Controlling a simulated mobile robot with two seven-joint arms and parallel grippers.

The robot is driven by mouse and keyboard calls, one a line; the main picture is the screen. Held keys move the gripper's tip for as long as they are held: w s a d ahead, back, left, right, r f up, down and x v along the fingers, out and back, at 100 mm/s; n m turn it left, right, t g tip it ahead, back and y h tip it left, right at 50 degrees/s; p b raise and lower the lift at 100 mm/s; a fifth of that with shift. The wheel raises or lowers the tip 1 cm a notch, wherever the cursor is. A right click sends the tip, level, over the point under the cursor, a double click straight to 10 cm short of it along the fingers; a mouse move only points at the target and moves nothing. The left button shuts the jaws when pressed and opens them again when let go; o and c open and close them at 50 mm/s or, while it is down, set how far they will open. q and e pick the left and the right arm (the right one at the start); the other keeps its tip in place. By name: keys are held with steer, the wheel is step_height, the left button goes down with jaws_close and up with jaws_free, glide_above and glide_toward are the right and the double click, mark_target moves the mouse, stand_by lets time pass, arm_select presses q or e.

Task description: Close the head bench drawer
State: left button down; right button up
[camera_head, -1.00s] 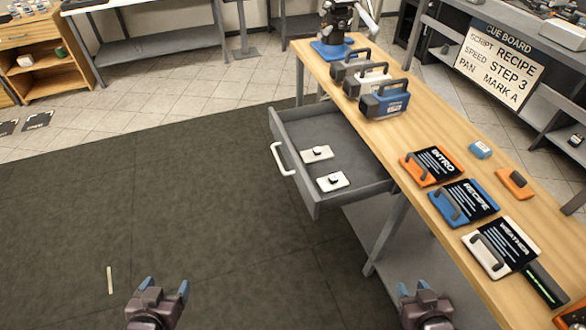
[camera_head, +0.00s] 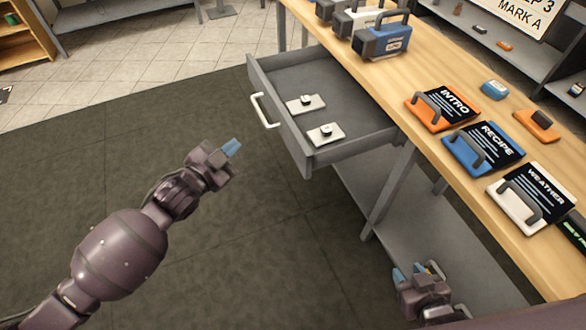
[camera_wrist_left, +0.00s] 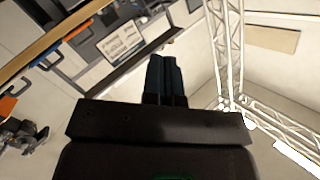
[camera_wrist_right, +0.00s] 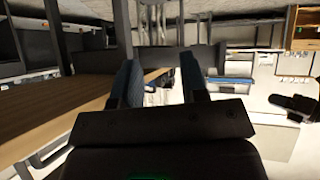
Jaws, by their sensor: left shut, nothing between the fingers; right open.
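The grey bench drawer (camera_head: 290,130) is pulled out from under the wooden bench top, with a white handle (camera_head: 265,110) on its front panel. Two white plates with dark knobs lie inside it. My left gripper (camera_head: 232,148) is shut and empty, in front of the drawer, to the left of and lower than the handle in the head view, and apart from it. The left wrist view shows its closed fingers (camera_wrist_left: 165,78). My right gripper (camera_head: 418,270) is open and empty, low beside the bench's lower shelf; its spread fingers show in the right wrist view (camera_wrist_right: 163,82).
The bench top (camera_head: 440,75) holds orange, blue and white handled cards and several camera-like blocks, including a blue one (camera_head: 382,40). A bench leg (camera_head: 388,195) and the grey lower shelf (camera_head: 400,235) stand near my right gripper. Dark floor mat (camera_head: 120,130) lies open in front of the drawer.

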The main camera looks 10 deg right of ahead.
arm_select(q)
steer(key=w+d+f+m+g+h+b, duration=0.3)
steer(key=f+m+g+b, duration=0.15)
steer(key=f+m, duration=0.5)
steer(key=m+g+h+b, duration=0.2)
steer(key=m+g+h, duration=0.15)
steer(key=m, duration=0.55)
glide_toward(302, 165)
steer(key=shift+h, duration=0.25)
steer(key=x, duration=0.4)
steer(key=b+x, duration=0.1)
steer(key=x, duration=0.1)
steer(key=shift+f, duration=0.3)
steer(key=shift+x, duration=0.75)
steer(key=shift+r, duration=0.15)
arm_select(e)
step_height(302, 165, down, 6)
steer(key=g, duration=0.1)
steer(key=shift+s+a+f, duration=0.15)
steer(key=shift+s+a, duration=0.2)
arm_select(q)
steer(key=shift+d, duration=0.1)
arm_select(e)
steer(key=shift+n, duration=0.3)
